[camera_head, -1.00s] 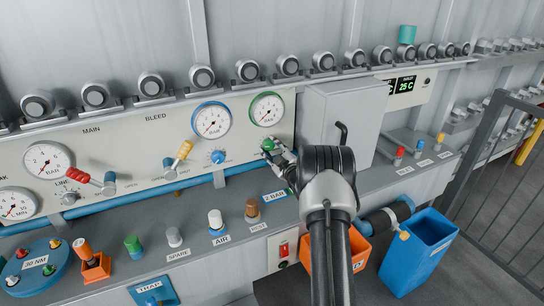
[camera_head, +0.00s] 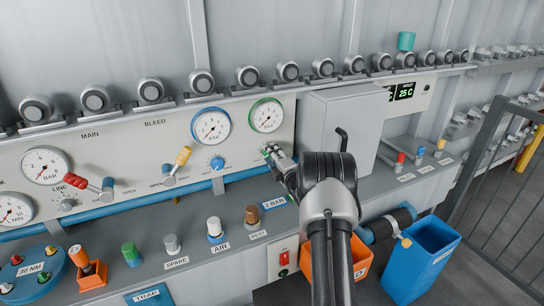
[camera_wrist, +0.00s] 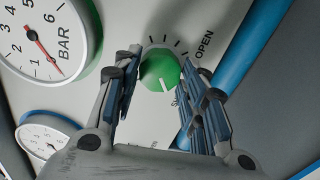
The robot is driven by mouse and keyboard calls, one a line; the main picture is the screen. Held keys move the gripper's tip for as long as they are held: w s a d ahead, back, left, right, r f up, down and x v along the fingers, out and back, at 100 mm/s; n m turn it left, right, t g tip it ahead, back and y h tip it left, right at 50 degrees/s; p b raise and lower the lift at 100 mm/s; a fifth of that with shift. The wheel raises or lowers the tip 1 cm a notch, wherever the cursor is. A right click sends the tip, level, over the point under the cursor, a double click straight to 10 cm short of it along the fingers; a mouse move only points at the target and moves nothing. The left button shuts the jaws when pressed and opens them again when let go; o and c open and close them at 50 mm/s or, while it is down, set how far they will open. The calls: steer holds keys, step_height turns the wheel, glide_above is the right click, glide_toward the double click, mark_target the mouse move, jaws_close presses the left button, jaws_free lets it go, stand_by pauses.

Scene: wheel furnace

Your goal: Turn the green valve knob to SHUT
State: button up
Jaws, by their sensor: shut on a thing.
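The green valve knob (camera_wrist: 160,68) sits on the grey panel below the green-rimmed gauge (camera_head: 267,115). In the wrist view its white mark points down, towards a label that starts with S and is partly hidden by my right finger. The word OPEN (camera_wrist: 205,45) is at the knob's upper right. My gripper (camera_wrist: 163,63) is shut on the knob, one finger at each side. In the head view my gripper (camera_head: 272,153) reaches the panel and hides most of the knob.
A grey cabinet (camera_head: 325,130) stands close to the right of my gripper. A blue knob (camera_head: 217,163) and a yellow-handled lever (camera_head: 180,160) are to the left. A blue pipe (camera_head: 228,178) runs below the panel. Several coloured pegs stand on the shelf below.

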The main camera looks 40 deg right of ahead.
steer(key=shift+n, duration=0.5)
steer(key=o, duration=1)
steer(key=shift+o, duration=0.3)
steer(key=shift+s, duration=0.3)
steer(key=v, duration=1.1)
steer(key=shift+s+a, duration=0.2)
